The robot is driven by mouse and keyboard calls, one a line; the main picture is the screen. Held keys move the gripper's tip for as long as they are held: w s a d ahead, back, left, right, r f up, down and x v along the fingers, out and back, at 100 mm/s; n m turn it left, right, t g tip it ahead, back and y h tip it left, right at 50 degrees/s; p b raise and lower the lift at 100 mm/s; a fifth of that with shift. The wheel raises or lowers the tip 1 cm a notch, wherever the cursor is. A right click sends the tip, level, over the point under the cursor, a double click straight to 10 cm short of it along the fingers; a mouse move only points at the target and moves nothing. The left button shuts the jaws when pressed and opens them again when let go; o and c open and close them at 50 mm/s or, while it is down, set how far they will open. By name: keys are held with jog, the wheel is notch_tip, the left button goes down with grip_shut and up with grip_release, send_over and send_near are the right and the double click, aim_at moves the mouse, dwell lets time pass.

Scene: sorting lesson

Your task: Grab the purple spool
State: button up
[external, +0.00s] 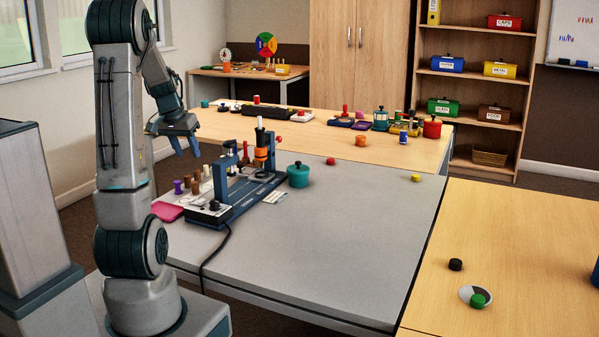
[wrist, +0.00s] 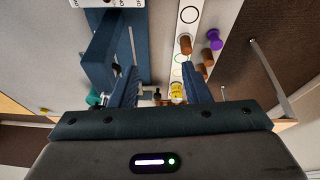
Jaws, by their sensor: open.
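The purple spool (external: 178,187) stands at the left end of a row of small turned pieces on the grey table, beside the blue-framed device. In the wrist view the purple spool (wrist: 214,38) is at upper right, outside and apart from my fingers. My gripper (external: 186,150) hangs above the left side of the table, higher than the spool, with its fingers pointing down. In the wrist view my gripper (wrist: 160,82) is open, with no object held between its fingers.
Brown pegs (wrist: 185,44) stand close to the spool. The blue-framed device (external: 226,175) stands right beside the row. A pink mat (external: 168,211) lies in front, and a teal pot (external: 299,174) stands to the right. The front of the grey table (external: 320,260) is clear.

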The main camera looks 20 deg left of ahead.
send_near(177, 181)
jog(key=s+v, duration=0.1)
jog(key=v, duration=0.3)
jog(key=shift+y, duration=0.4)
jog(key=x, duration=0.9)
jog(key=d+x, duration=0.1)
jog(key=x, duration=0.4)
jog(key=shift+w+d+f, duration=0.1)
jog(key=shift+w+f, duration=0.05)
jog(key=shift+w, duration=0.3)
jog(key=c, duration=0.9)
